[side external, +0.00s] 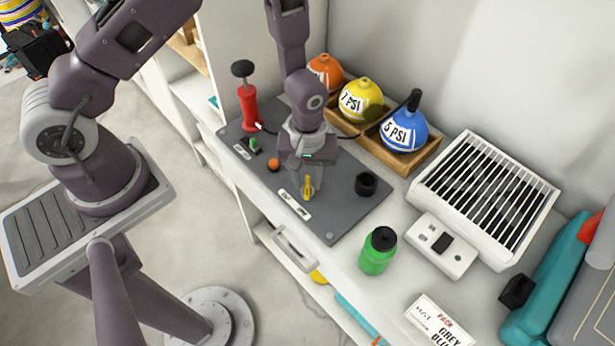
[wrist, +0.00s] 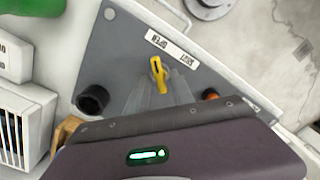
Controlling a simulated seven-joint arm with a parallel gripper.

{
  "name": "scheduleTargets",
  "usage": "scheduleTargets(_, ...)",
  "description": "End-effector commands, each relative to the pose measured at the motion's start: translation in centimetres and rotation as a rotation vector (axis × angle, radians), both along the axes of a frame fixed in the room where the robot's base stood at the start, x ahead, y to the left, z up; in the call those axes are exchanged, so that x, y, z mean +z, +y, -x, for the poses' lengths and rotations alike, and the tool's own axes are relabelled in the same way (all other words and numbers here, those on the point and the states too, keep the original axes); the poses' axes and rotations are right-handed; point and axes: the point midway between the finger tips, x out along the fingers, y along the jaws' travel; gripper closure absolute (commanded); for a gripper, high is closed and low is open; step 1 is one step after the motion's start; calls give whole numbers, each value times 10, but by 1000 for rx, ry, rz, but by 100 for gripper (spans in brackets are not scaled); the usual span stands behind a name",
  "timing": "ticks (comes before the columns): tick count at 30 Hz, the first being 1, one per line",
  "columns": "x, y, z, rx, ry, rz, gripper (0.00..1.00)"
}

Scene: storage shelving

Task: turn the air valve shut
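The yellow air valve handle (side external: 308,187) stands on the dark grey panel (side external: 345,205), beside a white label strip (side external: 294,204). In the wrist view the handle (wrist: 158,75) is just below the label (wrist: 171,48), which reads OPEN and SHUT upside down. The handle lies nearly upright in that picture, tilted slightly. My gripper (side external: 306,188) points down over the panel at the handle. Its pale grey fingers (wrist: 157,90) blend with the panel and reach close to the handle. I cannot tell whether they touch it or how far apart they are.
On the panel are a red pump (side external: 248,106), an orange knob (side external: 273,165) and a black cup-like part (side external: 366,184). Orange (side external: 324,73), yellow (side external: 361,100) and blue (side external: 404,130) balls sit behind in wooden trays. A green bottle (side external: 378,252) and white grille box (side external: 485,195) stand to the right.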

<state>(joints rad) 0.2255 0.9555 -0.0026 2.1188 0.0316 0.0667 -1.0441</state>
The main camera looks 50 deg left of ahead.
Motion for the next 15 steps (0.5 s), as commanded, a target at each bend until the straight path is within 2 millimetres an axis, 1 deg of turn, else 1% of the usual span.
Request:
scheduleTargets(1,0,0,0,0,0,0,84)
scheduleTargets(3,0,0,0,0,0,0,98)
scheduleTargets(4,0,0,0,0,0,0,100)
scheduleTargets(15,0,0,0,-27,0,0,100)
